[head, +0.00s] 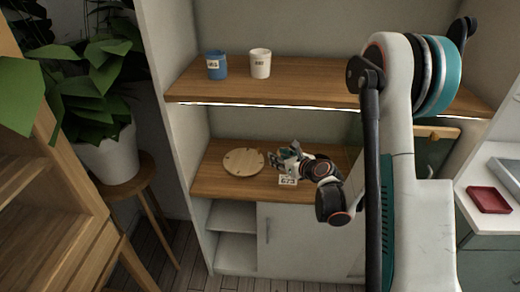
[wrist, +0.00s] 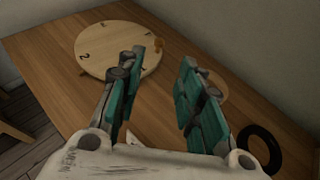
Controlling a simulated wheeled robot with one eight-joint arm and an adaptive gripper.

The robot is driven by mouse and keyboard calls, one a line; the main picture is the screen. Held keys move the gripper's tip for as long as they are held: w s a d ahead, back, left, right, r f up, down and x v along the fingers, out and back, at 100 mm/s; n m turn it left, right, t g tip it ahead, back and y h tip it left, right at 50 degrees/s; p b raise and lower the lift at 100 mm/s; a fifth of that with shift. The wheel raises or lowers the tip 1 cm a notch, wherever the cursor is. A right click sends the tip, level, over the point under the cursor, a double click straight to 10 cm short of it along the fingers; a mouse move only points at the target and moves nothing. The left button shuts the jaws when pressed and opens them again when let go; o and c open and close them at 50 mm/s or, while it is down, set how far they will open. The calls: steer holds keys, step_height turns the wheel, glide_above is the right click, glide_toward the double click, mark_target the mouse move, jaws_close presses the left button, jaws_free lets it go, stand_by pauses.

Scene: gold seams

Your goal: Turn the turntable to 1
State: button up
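The turntable (head: 243,162) is a round pale wooden disc lying on the lower wooden counter in the head view. In the wrist view the turntable (wrist: 100,48) has dark numbers near its rim; a 2 shows at the near left, and the others are too small to read surely. A small brown knob or peg stands at its right edge. My gripper (head: 284,157) is just right of the turntable in the head view. In the wrist view my gripper (wrist: 158,80) has its teal fingers spread apart with nothing between them, short of the disc.
A dark ring (wrist: 260,148) lies on the counter at the right of the wrist view. A white label card (head: 288,181) is below my gripper. An upper shelf (head: 310,85) with a blue cup (head: 217,65) and a white cup (head: 260,63) hangs above the counter.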

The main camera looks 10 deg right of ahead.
mark_target(259, 150)
steer(key=b+x, duration=0.1)
steer(key=x, duration=1.1)
steer(key=shift+w+a+f, duration=0.25)
steer(key=shift+w, duration=0.4)
jaws_close()
